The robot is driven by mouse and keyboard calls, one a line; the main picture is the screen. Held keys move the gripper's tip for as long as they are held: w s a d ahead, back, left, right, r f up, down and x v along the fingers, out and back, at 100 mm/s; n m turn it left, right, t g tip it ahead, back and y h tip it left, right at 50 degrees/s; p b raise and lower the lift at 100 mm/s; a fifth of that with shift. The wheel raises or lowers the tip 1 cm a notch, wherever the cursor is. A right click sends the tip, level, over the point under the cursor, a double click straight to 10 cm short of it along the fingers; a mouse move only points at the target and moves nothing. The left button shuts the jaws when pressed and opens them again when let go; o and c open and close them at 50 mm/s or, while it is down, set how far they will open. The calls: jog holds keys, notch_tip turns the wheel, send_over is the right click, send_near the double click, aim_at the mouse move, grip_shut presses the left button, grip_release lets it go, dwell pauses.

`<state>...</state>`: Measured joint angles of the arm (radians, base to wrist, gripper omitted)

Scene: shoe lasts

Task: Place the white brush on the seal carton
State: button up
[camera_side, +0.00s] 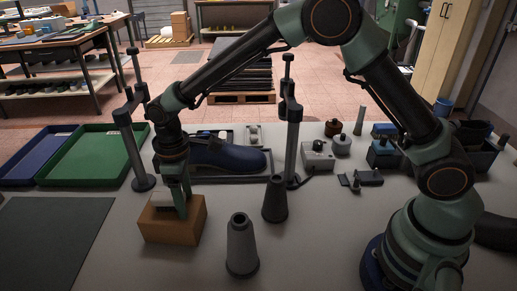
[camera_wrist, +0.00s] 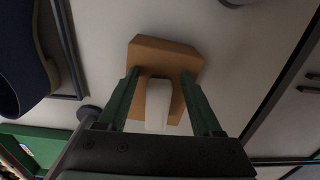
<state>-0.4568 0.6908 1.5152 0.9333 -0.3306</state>
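The seal carton (camera_side: 172,228) is a brown box on the grey table, left of centre in the side view. It also shows in the wrist view (camera_wrist: 165,53). The white brush (camera_wrist: 158,100) lies over the carton's top and appears to rest on it; its pale end shows in the side view (camera_side: 160,199). My gripper (camera_side: 180,212) points down over the carton. In the wrist view its green fingers (camera_wrist: 160,80) stand on either side of the brush with a visible gap on both sides. The gripper is open. One finger partly hides the brush in the side view.
Two dark grey cones (camera_side: 242,248) stand right of the carton. A blue shoe on a last (camera_side: 225,156) lies in a dark tray behind. Upright posts (camera_side: 293,140) flank it. A green tray (camera_side: 92,158) and a dark mat (camera_side: 50,240) are at left.

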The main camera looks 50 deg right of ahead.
jog(key=shift+r, duration=0.1)
notch_tip(320, 180, up, 12)
jog(key=s+d+r+m+t, duration=0.4)
jog(key=d+r, duration=0.3)
jog(key=d, duration=0.5)
jog(key=s+d+f+m+t, duration=0.1)
jog(key=s+d+m, duration=0.4)
jog(key=s+d, duration=0.4)
jog(key=shift+s+f+t, duration=0.3)
jog(key=shift+s, duration=0.5)
